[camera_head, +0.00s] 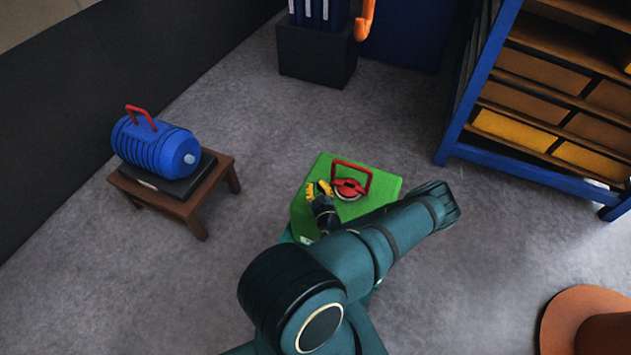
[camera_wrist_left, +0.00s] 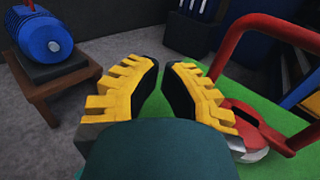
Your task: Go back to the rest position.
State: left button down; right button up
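My left gripper (camera_head: 319,188) is over the green-topped stand (camera_head: 315,172), with its yellow-padded fingers just left of a red-handled casting (camera_head: 349,188). In the left wrist view the two fingers (camera_wrist_left: 163,75) stand apart with nothing between them. The casting's red and silver body (camera_wrist_left: 245,130) and tall red handle (camera_wrist_left: 222,55) are to their right, apart from the fingers as far as I can tell. My arm covers the front part of the stand in the head view. My right gripper is not in view.
A blue ribbed cylinder (camera_head: 150,145) with a red handle lies on a black plate (camera_head: 190,180) on a wooden stool (camera_head: 222,176) at left. A blue-framed shelf (camera_head: 450,140) stands at right, a dark box (camera_head: 315,55) at the back, an orange-brown hat-like object (camera_head: 560,315) at lower right. Grey floor lies between.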

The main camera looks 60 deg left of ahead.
pick_arm(q)
jog(key=s+d, duration=0.4)
jog(key=s, duration=0.2)
jog(key=shift+s+d+f, duration=0.15)
jog(key=shift+s+d, duration=0.1)
jog(key=shift+s, duration=0.15)
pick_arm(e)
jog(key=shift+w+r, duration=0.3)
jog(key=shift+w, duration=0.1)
pick_arm(q)
jog(key=shift+s, duration=0.15)
